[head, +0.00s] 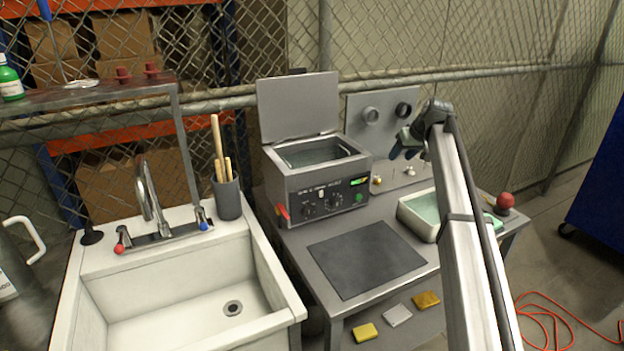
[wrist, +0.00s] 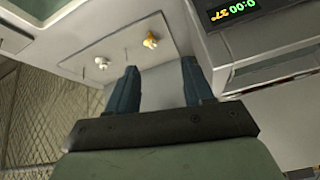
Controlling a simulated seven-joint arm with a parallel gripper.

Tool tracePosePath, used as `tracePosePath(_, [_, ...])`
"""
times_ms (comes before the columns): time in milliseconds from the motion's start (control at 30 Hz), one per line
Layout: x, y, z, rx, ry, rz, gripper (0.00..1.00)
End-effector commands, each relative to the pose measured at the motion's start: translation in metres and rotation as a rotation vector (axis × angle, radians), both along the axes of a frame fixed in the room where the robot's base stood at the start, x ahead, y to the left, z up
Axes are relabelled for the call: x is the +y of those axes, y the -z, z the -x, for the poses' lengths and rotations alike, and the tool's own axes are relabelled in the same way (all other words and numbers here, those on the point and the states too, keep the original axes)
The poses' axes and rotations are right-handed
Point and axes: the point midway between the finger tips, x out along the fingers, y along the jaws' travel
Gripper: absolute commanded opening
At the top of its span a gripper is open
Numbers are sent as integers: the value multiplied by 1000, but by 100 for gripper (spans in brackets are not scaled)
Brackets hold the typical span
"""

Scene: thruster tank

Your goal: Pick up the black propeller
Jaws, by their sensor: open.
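I cannot make out the black propeller for sure in either view. A small brass-coloured piece (head: 377,180) and a small white piece (head: 409,170) sit low by the upright grey panel (head: 356,128). In the wrist view, a yellow piece (wrist: 151,41) and a white piece (wrist: 101,63) stick out from a pale panel (wrist: 130,58). My gripper (head: 400,152) is in front of the panel, above the bench. In the wrist view its two dark fingers (wrist: 160,80) are apart, with nothing visible between them. My arm hides part of the panel and bench.
A grey tank with a raised lid (head: 318,190) stands left of my gripper. A pale tray (head: 418,216) and a red ball (head: 505,200) are on the bench. A dark mat (head: 366,258) lies clear in front. A white sink (head: 180,300) is at left.

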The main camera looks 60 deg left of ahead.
Motion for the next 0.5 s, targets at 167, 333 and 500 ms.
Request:
tracePosePath(167, [60, -29, 99, -26, -193, 50, 52])
tracePosePath(333, [93, -40, 174, -73, -374, 109, 52])
tracePosePath(500, [109, -46, 219, -102, -485, 143, 52])
